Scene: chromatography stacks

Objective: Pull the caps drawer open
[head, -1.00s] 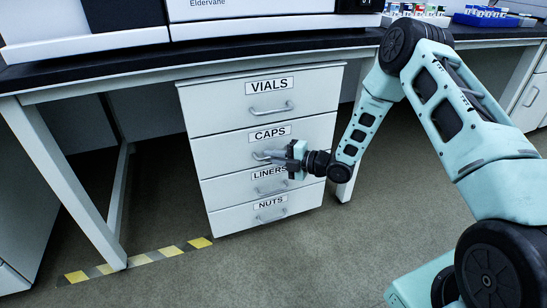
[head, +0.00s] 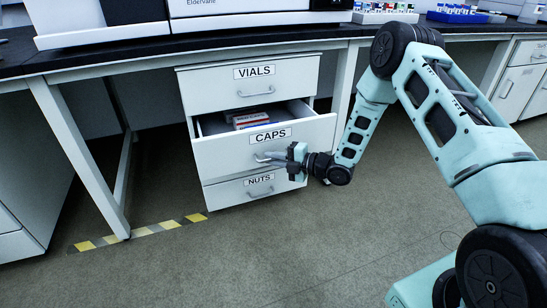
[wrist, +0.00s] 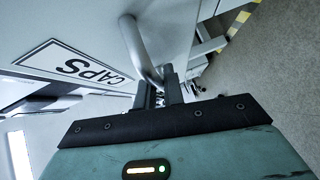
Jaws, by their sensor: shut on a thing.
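The caps drawer (head: 230,152) is pulled out from the white cabinet, with its front forward of the drawers above and below. Red and white boxes (head: 248,120) show inside it. My gripper (head: 272,157) is shut on the drawer's bar handle, at the right part of the drawer front. In the wrist view the handle (wrist: 140,52) curves down into the fingers of my gripper (wrist: 170,88), and the CAPS label (wrist: 78,68) lies to the left.
The vials drawer (head: 215,89) above and the nuts drawer (head: 225,194) below are shut. A dark bench top (head: 120,55) runs above, with a bench leg (head: 80,155) to the left. Yellow-striped tape (head: 140,231) marks the floor. Floor in front is clear.

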